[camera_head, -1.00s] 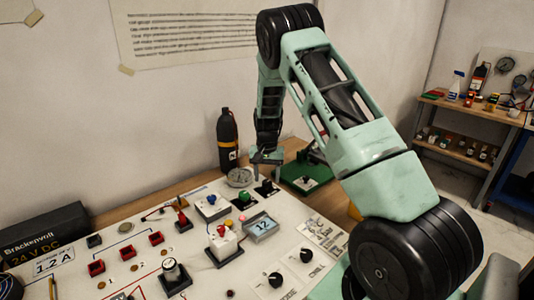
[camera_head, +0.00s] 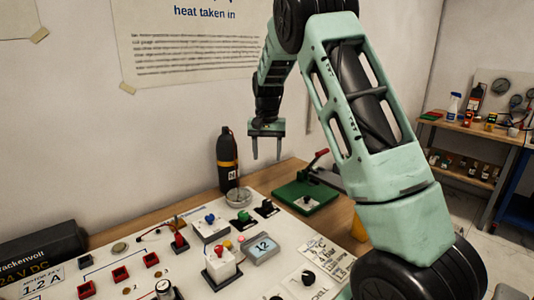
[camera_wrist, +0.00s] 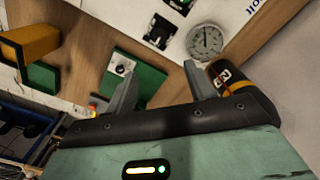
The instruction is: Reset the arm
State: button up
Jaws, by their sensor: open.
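My gripper (camera_head: 266,150) hangs open and empty above the back of the bench in the head view, its two fingers pointing down and apart. In the wrist view my gripper (camera_wrist: 160,90) also shows nothing between its fingers. Below and beyond it are a round gauge (camera_wrist: 205,41) and a black bottle with an orange band (camera_wrist: 232,78). The same bottle (camera_head: 228,165) stands upright by the wall in the head view, left of the fingers, with the gauge (camera_head: 238,196) at its foot. My gripper touches none of them.
A black power supply (camera_head: 42,245) lies at left. The air around my gripper looks clear.

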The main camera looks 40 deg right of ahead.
dwell(0.4)
jog(key=s+a+r+n+y, duration=0.1)
jog(key=s+a+n, duration=0.3)
jog(key=a, duration=1)
jog(key=s+a+n, duration=0.4)
jog(key=a, duration=1)
jog(key=s+a+f+n, duration=0.1)
jog(key=s+a+n, duration=0.3)
jog(key=s, duration=0.8)
jog(key=s+a+f+n, duration=0.1)
jog(key=s+a+n, duration=0.4)
jog(key=s+a, duration=0.3)
jog(key=s, duration=0.4)
jog(key=shift+s+a+n, duration=0.15)
jog(key=shift+a+n, duration=0.15)
